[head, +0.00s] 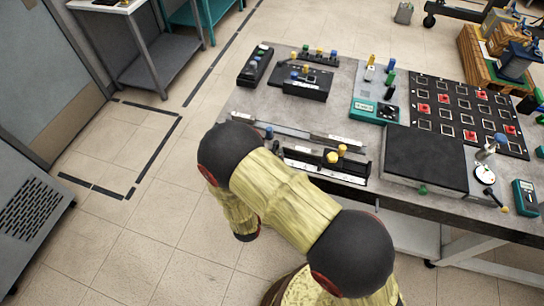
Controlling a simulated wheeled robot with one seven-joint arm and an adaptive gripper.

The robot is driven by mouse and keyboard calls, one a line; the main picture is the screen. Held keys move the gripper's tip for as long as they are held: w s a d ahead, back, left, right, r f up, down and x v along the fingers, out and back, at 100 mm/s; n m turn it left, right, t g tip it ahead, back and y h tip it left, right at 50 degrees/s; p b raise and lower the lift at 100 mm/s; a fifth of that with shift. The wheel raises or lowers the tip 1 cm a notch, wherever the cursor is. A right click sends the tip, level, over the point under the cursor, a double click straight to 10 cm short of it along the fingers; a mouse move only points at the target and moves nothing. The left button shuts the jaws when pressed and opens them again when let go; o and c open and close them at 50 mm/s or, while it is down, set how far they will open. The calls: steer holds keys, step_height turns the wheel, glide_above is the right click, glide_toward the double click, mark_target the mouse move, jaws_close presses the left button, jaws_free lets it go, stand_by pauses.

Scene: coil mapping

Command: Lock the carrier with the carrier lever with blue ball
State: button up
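A small blue ball knob (269,132) shows at the left part of the bench's front, just right of my black arm joint. It may be the carrier lever; its lower part is partly hidden by my arm. A long labelled rail (300,132) runs right from near it. Which part is the carrier, and whether it is locked, I cannot tell. My yellow-sleeved arm crosses in front of the bench's left edge. My gripper's fingers cannot be seen.
The grey workbench (233,103) holds a black fixture with yellow knobs (333,157), a dark flat plate (425,155), a teal panel (365,110) and a grid board with red pieces (470,118). Open tiled floor (150,225) lies to the left, with a grey cabinet (28,215) beyond.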

steer(key=v, duration=1.2)
steer(key=shift+f, duration=0.1)
stand_by(0.4)
